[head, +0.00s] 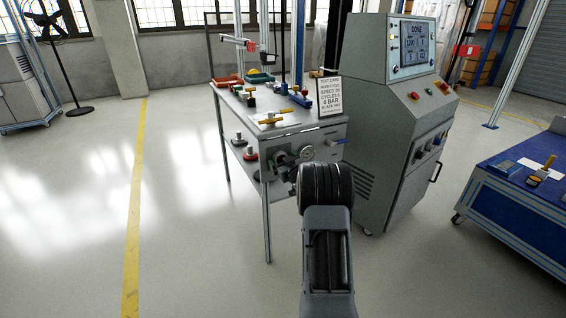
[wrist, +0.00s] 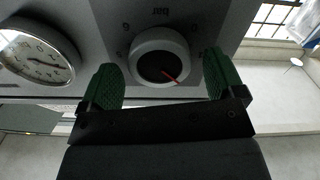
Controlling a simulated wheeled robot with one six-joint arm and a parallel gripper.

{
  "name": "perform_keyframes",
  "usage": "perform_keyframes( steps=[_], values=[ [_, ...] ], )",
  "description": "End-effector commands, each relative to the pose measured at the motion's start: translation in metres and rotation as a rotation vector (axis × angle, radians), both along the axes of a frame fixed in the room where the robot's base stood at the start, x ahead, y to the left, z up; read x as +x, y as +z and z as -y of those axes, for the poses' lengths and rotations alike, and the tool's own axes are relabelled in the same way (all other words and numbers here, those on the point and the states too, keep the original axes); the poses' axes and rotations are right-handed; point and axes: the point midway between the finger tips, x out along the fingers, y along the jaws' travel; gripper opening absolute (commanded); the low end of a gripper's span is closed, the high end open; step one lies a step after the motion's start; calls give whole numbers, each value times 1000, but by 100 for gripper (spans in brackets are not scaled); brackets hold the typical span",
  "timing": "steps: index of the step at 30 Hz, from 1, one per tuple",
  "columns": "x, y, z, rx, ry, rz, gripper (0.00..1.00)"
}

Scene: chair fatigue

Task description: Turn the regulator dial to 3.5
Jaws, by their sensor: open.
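The regulator dial (wrist: 158,56) is a round knob with a pale rim, dark face and red pointer line, on a grey panel in the wrist view. The panel and its print appear upside down; the pointer slants to the picture's lower right. In the head view my gripper (head: 287,166) is at the table's front panel, and the dial is not clearly visible there.
A round pressure gauge (wrist: 36,56) sits beside the dial; it also shows in the head view (head: 306,153). A printed card (head: 330,96) stands on the table. A grey control cabinet (head: 375,120) with a screen stands right. Open floor lies left.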

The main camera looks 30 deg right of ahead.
Motion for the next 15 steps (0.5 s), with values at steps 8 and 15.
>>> perform_keyframes(
  steps=[8, 15],
  values=[
    [0, 0, 0, 0, 0, 0, 86],
    [0, 0, 0, 0, 0, 0, 63]
  ],
)
